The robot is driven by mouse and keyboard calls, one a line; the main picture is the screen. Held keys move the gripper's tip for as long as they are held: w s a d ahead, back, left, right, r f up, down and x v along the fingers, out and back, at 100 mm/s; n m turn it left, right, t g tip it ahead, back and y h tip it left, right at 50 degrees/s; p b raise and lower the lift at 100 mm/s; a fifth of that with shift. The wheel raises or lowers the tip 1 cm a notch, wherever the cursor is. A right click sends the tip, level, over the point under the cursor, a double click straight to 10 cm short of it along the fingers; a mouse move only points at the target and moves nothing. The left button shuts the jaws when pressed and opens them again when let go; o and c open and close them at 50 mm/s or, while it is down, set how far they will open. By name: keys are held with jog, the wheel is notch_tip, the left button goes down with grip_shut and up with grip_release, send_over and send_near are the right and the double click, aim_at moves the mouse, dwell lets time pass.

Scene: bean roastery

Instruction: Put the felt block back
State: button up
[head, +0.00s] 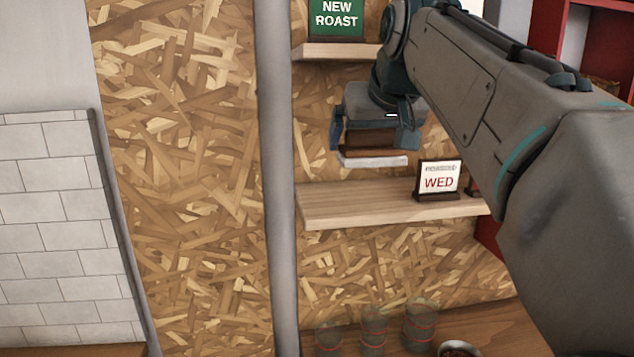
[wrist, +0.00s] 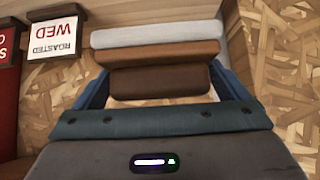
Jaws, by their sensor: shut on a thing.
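The felt block (head: 372,161) has a brown wooden back and a pale grey felt face, which is turned down. My gripper (head: 373,139) is shut on its brown part, with one blue finger at each side. The block is held above the lower wooden shelf (head: 350,207), apart from it. In the wrist view the felt block (wrist: 165,54) sits between the fingers, with its grey felt layer at the far side.
A WED card stand (head: 438,181) stands on the lower shelf, right of the block. An upper shelf (head: 335,52) carries a green NEW ROAST sign (head: 337,18). A grey post (head: 278,180) runs left of the shelves. Jars (head: 374,330) stand below. The lower shelf's left part is bare.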

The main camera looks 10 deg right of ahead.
jog(key=w+a+f, duration=0.1)
jog(key=w+f, duration=0.1)
jog(key=w, duration=0.1)
jog(key=w+a+f+p, duration=0.1)
jog(key=w, duration=0.2)
jog(key=w+a+f, duration=0.1)
jog(key=w+f, duration=0.1)
jog(key=w, duration=0.1)
jog(key=shift+f+p, duration=0.3)
jog(key=shift+p, duration=0.1)
jog(key=shift+f, duration=2.05)
jog(key=shift+a+f, duration=0.1)
jog(key=o, duration=0.7)
jog(key=shift+f, duration=0.1)
jog(key=shift+c, duration=0.2)
jog(key=shift+o, duration=0.3)
